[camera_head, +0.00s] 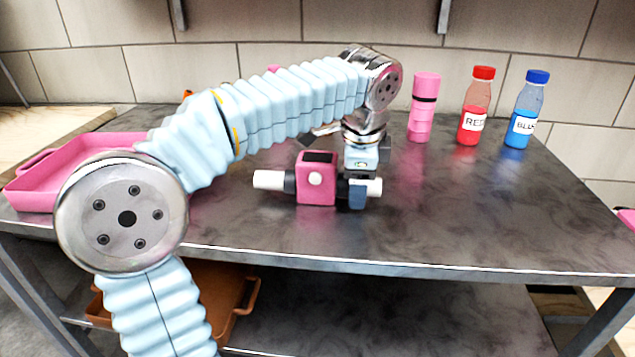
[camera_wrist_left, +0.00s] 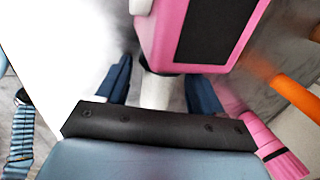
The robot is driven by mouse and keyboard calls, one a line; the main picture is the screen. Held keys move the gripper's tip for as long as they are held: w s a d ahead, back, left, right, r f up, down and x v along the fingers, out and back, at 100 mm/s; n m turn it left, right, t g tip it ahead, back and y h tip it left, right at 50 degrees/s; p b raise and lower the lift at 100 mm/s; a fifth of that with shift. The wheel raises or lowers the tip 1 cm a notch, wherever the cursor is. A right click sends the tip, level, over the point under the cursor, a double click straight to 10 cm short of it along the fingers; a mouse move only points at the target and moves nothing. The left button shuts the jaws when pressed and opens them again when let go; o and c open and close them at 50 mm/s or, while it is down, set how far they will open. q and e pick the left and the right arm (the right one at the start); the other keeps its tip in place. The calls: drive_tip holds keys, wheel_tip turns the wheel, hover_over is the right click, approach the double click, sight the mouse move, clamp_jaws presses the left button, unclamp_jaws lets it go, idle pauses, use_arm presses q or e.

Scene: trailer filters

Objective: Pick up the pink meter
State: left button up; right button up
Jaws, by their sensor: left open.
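The pink meter (camera_head: 316,178) sits on the grey metal table near its front middle. It has a dark screen on top, a white round knob on its front and a pipe with white ends to left and right. In the left wrist view the pink meter (camera_wrist_left: 175,35) shows at the top with its dark screen. My left gripper (camera_head: 361,186) is low over the pipe to the right of the pink body. Its blue fingers (camera_wrist_left: 161,90) are open, one on each side of the pipe. Any contact with the pipe cannot be told. My right gripper is not in view.
A pink tray (camera_head: 110,140) lies at the table's left, partly behind my left arm. A pink bottle (camera_head: 422,110), a red bottle (camera_head: 475,110) and a blue bottle (camera_head: 525,115) stand at the back right. The table's front right is clear. A brown tray (camera_head: 225,320) lies below.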

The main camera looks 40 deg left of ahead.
use_arm(q)
drive_tip(key=shift+c, duration=0.5)
clamp_jaws()
drive_tip(key=shift+r, duration=0.15)
drive_tip(key=shift+r, duration=0.25)
wheel_tip(320, 180, up, 3)
drive_tip(key=shift+f+p, duration=0.1)
drive_tip(key=shift+p, duration=0.35)
drive_tip(key=s+d+r, duration=0.2)
drive_tip(key=s+r, duration=0.2)
drive_tip(key=s, duration=0.2)
drive_tip(key=s+d+r, duration=0.2)
drive_tip(key=s+r, duration=0.3)
drive_tip(key=s, duration=0.2)
drive_tip(key=shift+s+d+r, duration=0.15)
drive_tip(key=shift+d+r, duration=0.1)
drive_tip(key=shift+d, duration=0.05)
